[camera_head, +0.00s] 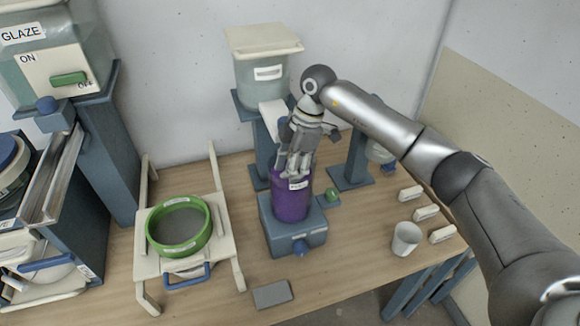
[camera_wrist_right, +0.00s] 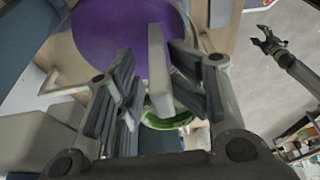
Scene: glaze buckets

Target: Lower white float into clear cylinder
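The clear cylinder (camera_head: 291,205) holds purple liquid and stands upright on a blue stand (camera_head: 297,240); its purple content fills the top of the right wrist view (camera_wrist_right: 105,35). My right gripper (camera_head: 294,172) points down at the cylinder's mouth. In the right wrist view a pale upright piece (camera_wrist_right: 158,70), apparently the white float's stem, stands between its fingers, which look closed on it. The float's lower part is hidden by the gripper in the head view. My left gripper (camera_wrist_right: 266,42) shows only in the right wrist view, empty with its fingers spread.
A green-rimmed sieve (camera_head: 180,252) rests on a cream frame left of the stand. A white cup (camera_head: 405,239) and several pale blocks (camera_head: 426,213) lie right. A grey slab (camera_head: 272,294) lies in front. A lidded bucket (camera_head: 262,85) stands behind on a blue support.

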